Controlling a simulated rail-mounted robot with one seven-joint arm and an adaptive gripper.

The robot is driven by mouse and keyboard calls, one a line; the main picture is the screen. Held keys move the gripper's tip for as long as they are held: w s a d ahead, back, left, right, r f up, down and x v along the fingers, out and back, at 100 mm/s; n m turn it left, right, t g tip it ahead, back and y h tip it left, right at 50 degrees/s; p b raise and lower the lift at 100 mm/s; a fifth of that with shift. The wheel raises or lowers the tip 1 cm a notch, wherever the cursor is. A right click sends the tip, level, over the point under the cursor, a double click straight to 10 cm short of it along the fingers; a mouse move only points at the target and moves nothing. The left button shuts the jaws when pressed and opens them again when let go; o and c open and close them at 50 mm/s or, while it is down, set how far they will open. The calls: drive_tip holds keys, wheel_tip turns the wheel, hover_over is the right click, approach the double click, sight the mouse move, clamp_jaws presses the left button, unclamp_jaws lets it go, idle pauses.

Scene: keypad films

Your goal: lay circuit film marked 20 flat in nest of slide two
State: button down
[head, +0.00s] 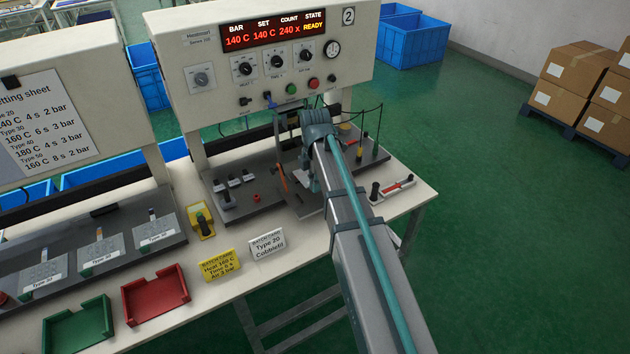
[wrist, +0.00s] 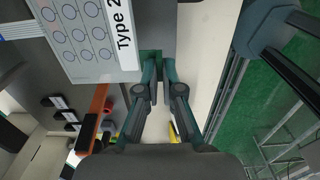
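The film (wrist: 85,38) is a grey sheet with printed circles and a white label reading "Type 2", cut off by the frame edge. A blue-and-white striped tail (wrist: 16,30) shows at its left. My gripper (wrist: 157,75) has its fingertips close together at a green tab (wrist: 150,56) by the label's end, and appears shut on it. In the head view my forearm hides most of the gripper and film, in front of press two (head: 262,75). The display there reads READY. I cannot make out slide two's nest; an orange bar (head: 282,178) shows beside the arm.
Several small levers (head: 238,180) stand on a dark base left of the arm. Posts with cords (head: 378,125) and a red-handled tool (head: 397,187) are at the right. Cards (head: 267,243), a red tray (head: 156,298), a green tray (head: 77,328) and other films (head: 98,252) lie left.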

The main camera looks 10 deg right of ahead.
sight(315, 205)
drive_tip(key=shift+f+b, duration=1)
drive_tip(key=shift+f, duration=1.9)
drive_tip(key=shift+f, duration=0.4)
drive_tip(key=c, duration=1.2)
unclamp_jaws()
drive_tip(key=shift+c, duration=0.2)
drive_tip(key=shift+r, duration=0.1)
wheel_tip(315, 205, up, 12)
drive_tip(key=shift+f, duration=0.1)
